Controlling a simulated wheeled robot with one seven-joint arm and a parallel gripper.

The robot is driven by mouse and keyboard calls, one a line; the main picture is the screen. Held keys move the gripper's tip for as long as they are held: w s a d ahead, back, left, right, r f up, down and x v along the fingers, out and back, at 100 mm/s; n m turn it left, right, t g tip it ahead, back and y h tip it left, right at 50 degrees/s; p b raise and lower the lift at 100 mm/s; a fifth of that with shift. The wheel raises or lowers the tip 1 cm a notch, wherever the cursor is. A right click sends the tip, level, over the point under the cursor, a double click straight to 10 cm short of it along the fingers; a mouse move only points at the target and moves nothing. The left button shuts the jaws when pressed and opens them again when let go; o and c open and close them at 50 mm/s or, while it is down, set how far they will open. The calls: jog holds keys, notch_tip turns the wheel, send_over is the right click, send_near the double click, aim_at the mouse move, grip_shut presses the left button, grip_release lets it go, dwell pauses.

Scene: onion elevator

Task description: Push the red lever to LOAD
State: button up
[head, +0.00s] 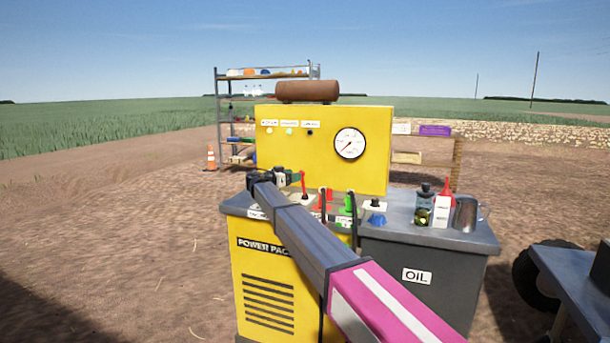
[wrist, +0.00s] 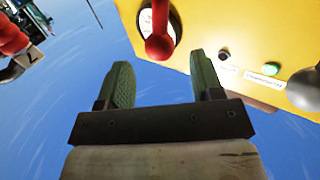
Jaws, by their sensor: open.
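The red lever (head: 303,184) stands upright on a small white plate on the power pack's top, in front of the yellow panel. In the wrist view the red lever (wrist: 158,45) has a round knob that shows just beyond the gap between my fingertips. My gripper (head: 292,178) is just left of the lever in the head view, at about its height. In the wrist view my gripper (wrist: 161,68) is open with nothing between its fingers. I cannot tell whether a finger touches the lever. Any LOAD marking is too small to read.
The yellow panel (head: 270,155) with a gauge (head: 349,144) rises behind the lever. Red and green hose couplings (head: 348,203) stand close on the right. A grey OIL cabinet (head: 440,252) holds a jar (head: 424,205), a white bottle (head: 442,212) and a metal jug (head: 466,215).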

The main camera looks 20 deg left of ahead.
aim_at(304, 173)
jog(key=shift+x, duration=3.2)
grip_shut()
